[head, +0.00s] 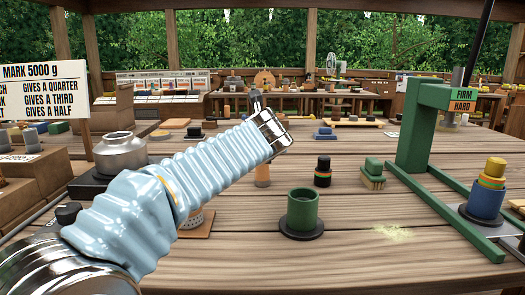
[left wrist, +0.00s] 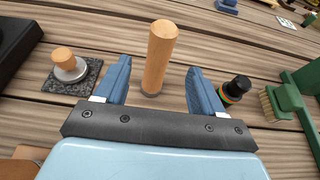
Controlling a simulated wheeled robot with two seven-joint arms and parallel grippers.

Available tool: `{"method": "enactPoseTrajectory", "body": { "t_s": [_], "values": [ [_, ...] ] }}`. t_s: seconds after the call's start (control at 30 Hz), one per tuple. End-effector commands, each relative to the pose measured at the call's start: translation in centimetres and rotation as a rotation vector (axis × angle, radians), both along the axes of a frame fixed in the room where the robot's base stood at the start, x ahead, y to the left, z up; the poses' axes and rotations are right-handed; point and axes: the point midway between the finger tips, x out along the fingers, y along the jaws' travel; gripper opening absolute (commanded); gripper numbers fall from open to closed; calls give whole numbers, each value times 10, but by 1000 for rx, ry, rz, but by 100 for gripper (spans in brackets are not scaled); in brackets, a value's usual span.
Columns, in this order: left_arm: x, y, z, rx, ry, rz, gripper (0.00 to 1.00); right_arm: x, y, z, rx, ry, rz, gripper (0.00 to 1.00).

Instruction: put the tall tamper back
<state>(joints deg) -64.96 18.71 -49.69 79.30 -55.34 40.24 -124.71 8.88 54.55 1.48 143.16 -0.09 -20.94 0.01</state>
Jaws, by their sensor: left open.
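The tall tamper, a plain wooden cylinder (left wrist: 159,52), stands upright on the table between the fingers of my left gripper (left wrist: 159,80) in the left wrist view. The fingers are spread on either side of it, with clear gaps. Its lower part also shows below my left arm in the head view (head: 262,176). In the head view, my arm reaches across from the left, and the fingers cannot be made out. A shorter tamper with a wooden knob and metal base (left wrist: 68,66) stands on a dark speckled mat to the left. My right gripper is not in view.
A green cup (head: 302,212) stands on a dark disc in front. A black-topped piece with coloured bands (head: 322,172) and a green brush (head: 373,176) stand to the right, before a green press frame (head: 412,130). A metal pot (head: 118,149) stands left.

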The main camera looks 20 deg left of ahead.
Motion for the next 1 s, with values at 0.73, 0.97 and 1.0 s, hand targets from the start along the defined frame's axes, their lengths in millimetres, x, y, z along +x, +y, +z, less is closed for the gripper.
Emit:
{"method": "enactPoseTrajectory", "body": {
  "t_s": [0.73,0.97,1.0],
  "values": [
    [-39,-11,16,0,0,1,69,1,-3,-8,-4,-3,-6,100],
    [-39,-11,16,0,0,1,69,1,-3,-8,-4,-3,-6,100],
    [-39,-11,16,0,0,1,69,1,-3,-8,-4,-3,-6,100]
  ]
}}
